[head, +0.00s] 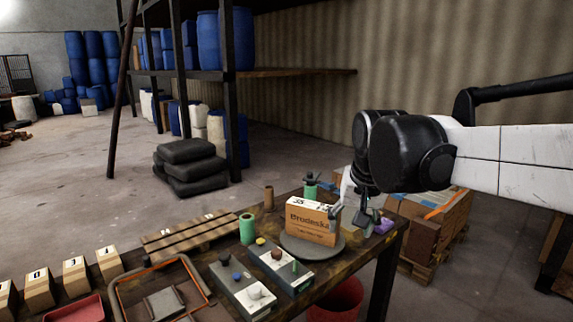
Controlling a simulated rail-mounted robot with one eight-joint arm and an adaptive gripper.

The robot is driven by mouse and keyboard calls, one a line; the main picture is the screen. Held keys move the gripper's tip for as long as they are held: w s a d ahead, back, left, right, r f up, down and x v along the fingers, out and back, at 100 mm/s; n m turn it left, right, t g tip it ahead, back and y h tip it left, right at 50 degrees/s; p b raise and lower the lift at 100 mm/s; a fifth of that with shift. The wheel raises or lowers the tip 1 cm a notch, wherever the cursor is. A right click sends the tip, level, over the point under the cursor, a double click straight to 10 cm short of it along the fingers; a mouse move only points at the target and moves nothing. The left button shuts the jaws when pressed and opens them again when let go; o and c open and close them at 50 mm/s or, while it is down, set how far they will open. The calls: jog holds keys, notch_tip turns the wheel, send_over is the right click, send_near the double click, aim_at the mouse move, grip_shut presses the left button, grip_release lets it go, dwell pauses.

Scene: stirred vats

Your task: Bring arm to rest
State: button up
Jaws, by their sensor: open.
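My arm reaches in from the right in the head view, with its black wrist bent down over the table's right end. My gripper (350,213) points down, open, beside the right end of a tan labelled box (311,221). In the picture its fingers overlap the box's edge; I cannot tell whether they touch it. The box stands upright on a round grey plate (300,248). I see nothing held between the fingers.
The wooden table (381,247) carries two grey control boxes with knobs (241,287), green cylinders (247,228), an orange-rimmed tray (118,294) and numbered blocks (74,276). A purple item (384,226) lies near the gripper. A red bucket (337,301) and crate (437,215) stand beside the table.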

jog(key=s+d+f+t, duration=0.1)
jog(key=s+d+f, duration=0.2)
jog(key=s, duration=0.6)
jog(key=s+d+f+n+t, duration=0.1)
jog(key=s+f, duration=0.4)
jog(key=s, duration=0.5)
jog(key=shift+s+d+f+t+h+p, duration=0.15)
jog(key=shift+d+t+h+p, duration=0.25)
jog(key=shift+d, duration=0.75)
